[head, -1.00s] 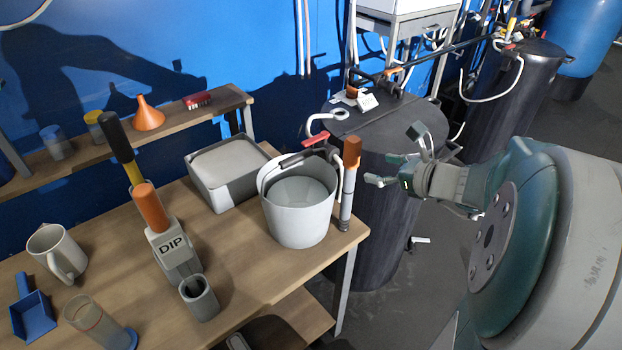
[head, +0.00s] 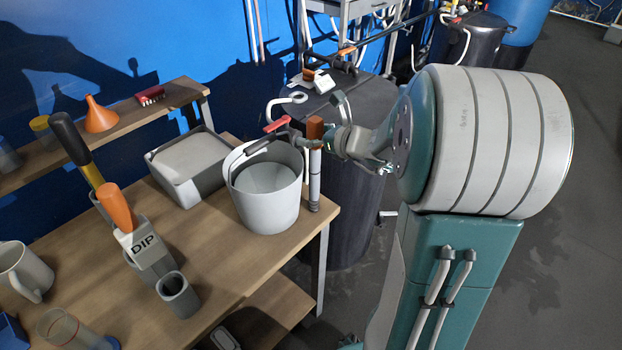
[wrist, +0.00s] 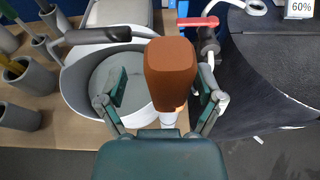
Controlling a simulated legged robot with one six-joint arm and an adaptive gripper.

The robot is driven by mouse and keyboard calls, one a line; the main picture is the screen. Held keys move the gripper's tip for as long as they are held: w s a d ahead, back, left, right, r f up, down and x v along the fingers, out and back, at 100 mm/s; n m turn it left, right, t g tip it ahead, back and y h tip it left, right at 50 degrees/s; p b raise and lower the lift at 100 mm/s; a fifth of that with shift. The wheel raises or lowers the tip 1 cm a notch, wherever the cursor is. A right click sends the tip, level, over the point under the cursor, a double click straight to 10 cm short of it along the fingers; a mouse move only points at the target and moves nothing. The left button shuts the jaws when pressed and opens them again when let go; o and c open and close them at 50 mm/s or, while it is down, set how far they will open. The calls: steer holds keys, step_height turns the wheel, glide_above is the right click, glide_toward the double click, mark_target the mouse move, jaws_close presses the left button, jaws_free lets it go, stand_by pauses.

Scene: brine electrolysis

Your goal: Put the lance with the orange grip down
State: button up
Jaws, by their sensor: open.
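The lance with the orange grip (head: 315,127) is upright at the table's right corner, close beside the white bucket. Its pale shaft (head: 314,180) ends in a dark foot that appears to rest on the table. My gripper (head: 318,144) is at the lance just below the grip's top, reaching in from the right. In the wrist view, the orange grip (wrist: 170,75) fills the middle, between my two spread fingers (wrist: 158,92). The fingers show gaps to the grip on both sides. The palm hides most of the shaft there.
A DIP holder (head: 150,250) with another orange-handled tool (head: 116,206) stands farther left. A dark lidded drum (head: 345,225) is behind the table.

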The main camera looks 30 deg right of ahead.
steer(key=shift+w+d+f, duration=0.1)
steer(key=shift+w+d, duration=0.05)
steer(key=shift+d, duration=0.55)
steer(key=c, duration=0.5)
steer(key=shift+a, duration=0.2)
steer(key=c, duration=0.5)
steer(key=shift+a, duration=0.3)
jaws_close()
